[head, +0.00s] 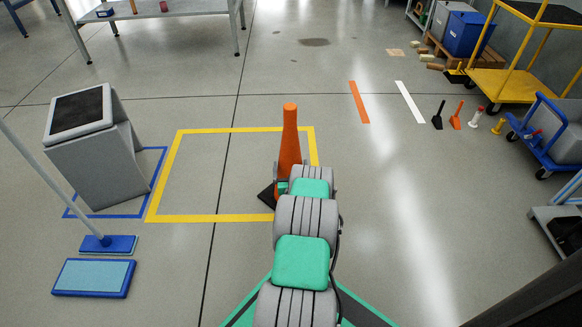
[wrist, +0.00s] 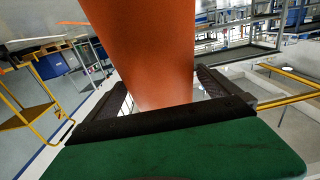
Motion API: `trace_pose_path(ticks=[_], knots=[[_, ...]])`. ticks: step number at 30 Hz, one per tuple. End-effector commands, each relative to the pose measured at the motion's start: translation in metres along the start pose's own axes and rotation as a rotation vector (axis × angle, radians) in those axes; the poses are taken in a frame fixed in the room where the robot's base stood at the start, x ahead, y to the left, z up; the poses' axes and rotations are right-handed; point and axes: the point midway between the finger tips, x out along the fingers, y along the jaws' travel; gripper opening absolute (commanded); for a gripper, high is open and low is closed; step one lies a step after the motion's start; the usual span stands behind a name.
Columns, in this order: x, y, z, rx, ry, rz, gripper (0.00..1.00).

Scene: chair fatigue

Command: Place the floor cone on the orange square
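The orange floor cone (head: 290,138) stands with its narrow end up at the right side of a yellow-outlined floor square (head: 168,172). Part of its dark base (head: 267,195) shows; my arm hides the rest, so I cannot tell whether it touches the floor. In the wrist view the orange cone body (wrist: 145,40) fills the space between the two dark fingers of my gripper (wrist: 162,80). The fingers flank it closely, with small pale gaps near the palm; firm contact cannot be told. I see no orange square, only an orange floor strip (head: 359,102).
A grey sloped stand (head: 95,155) is on a blue-outlined square at left, near a blue-based pole (head: 107,244) and a blue pad (head: 93,278). A yellow cart (head: 510,85), a blue trolley (head: 545,140) and small brushes line the right. The floor inside the yellow outline is mostly clear.

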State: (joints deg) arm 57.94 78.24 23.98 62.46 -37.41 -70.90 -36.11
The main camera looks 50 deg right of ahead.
Motion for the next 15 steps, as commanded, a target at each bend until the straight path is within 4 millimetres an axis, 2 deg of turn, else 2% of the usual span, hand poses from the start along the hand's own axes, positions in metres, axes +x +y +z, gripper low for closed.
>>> trace_pose_path(ticks=[2,5,15], knots=[[0.000,0.000,-0.003,0.000,0.001,0.000,1.00],[-0.010,0.001,-0.004,0.002,-0.004,0.000,1.00],[-0.067,0.001,-0.006,0.001,-0.002,0.002,1.00]])
